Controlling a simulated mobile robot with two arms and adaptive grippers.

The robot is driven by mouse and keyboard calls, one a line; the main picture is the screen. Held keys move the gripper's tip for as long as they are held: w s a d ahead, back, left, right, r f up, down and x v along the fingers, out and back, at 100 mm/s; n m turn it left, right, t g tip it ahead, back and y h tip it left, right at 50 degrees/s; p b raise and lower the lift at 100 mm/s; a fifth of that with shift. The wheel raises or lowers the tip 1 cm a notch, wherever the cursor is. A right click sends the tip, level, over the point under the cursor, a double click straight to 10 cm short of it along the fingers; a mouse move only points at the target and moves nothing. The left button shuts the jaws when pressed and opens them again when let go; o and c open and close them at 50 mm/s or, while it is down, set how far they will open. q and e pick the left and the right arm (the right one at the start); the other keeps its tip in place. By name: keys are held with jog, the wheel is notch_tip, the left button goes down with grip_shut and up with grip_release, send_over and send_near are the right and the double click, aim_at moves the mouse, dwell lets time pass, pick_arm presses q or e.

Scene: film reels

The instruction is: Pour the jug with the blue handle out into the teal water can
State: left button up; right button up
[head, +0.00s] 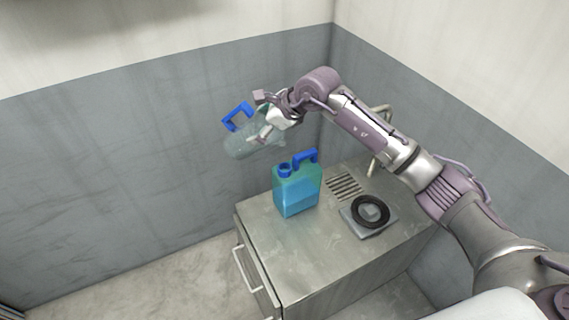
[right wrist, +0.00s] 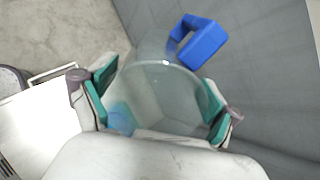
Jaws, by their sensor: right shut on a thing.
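The clear jug (head: 240,147) with the blue handle (head: 237,117) is held in the air, to the left of and above the teal water can. It looks tilted, with its handle toward the upper left. My right gripper (head: 268,130) is shut around its body. In the right wrist view the finger pads press on both sides of the clear jug (right wrist: 165,85), and the blue handle (right wrist: 203,42) sticks out beyond. How much the jug holds cannot be told. The teal water can (head: 296,192), with blue cap and handle, stands upright on the metal cabinet. My left gripper is not in view.
The metal cabinet top (head: 290,243) has a slotted drain (head: 345,186) and a black ring on a grey plate (head: 369,213) right of the can. A tap (head: 376,150) stands behind, partly hidden by my arm. Grey walls close the corner. The cabinet's front top is clear.

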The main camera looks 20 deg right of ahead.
aim_at(252, 116)
jog(key=shift+w+a+r+g+h+p, duration=0.15)
jog(key=shift+r+g+h+p, duration=0.25)
jog(key=shift+p, duration=0.45)
jog(key=shift+w+a+r+g+h+p, duration=0.1)
jog(key=shift+r+g+h+p, duration=0.1)
jog(key=shift+r+p, duration=0.5)
jog(key=shift+w+a+r+g+h+p, duration=0.15)
jog(key=shift+r+g+h+p, duration=0.5)
jog(key=shift+p, duration=0.8)
jog(key=shift+r, duration=0.1)
jog(key=shift+r+g+h+p, duration=0.2)
jog(key=shift+g+h+p, duration=0.05)
jog(key=shift+p, duration=0.2)
jog(key=shift+r+g+h+p, duration=0.4)
jog(key=shift+g+h+p, duration=0.2)
jog(key=shift+g+p, duration=0.1)
jog(key=shift+r+g+h, duration=0.3)
jog(key=shift+g+h, duration=0.1)
jog(key=shift+h, duration=0.1)
jog(key=shift+g, duration=0.3)
jog(key=shift+r+g+h, duration=0.2)
jog(key=shift+g+h, duration=0.1)
jog(key=shift+h, duration=0.2)
